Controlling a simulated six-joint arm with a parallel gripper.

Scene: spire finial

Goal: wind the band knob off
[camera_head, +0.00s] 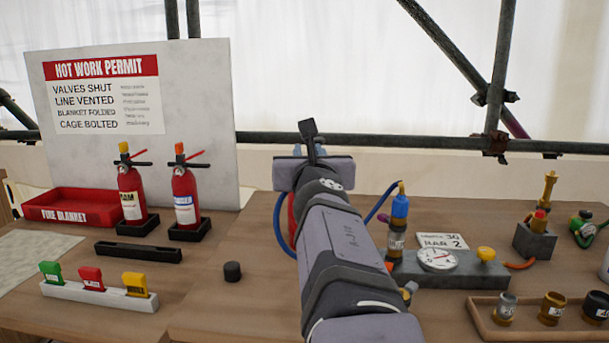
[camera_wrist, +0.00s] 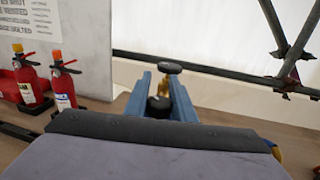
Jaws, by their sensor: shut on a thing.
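My gripper (camera_wrist: 160,86) reaches away from the wrist camera with two blue fingers, shut on a small part between them. That part, seemingly the band knob (camera_wrist: 158,103), shows as a dark round piece with a brass-coloured piece just beyond it. A dark disc (camera_wrist: 170,67) stands at the far end of the fingers. Only a sliver of a red body (camera_head: 291,222) and a blue hose (camera_head: 279,228) show beside my arm.
Two fire extinguishers (camera_head: 131,195) stand left, before the permit board (camera_head: 200,80). A tray of fittings (camera_head: 487,325) lies front right. A black cap (camera_head: 232,271) sits on bare bench left of my arm.

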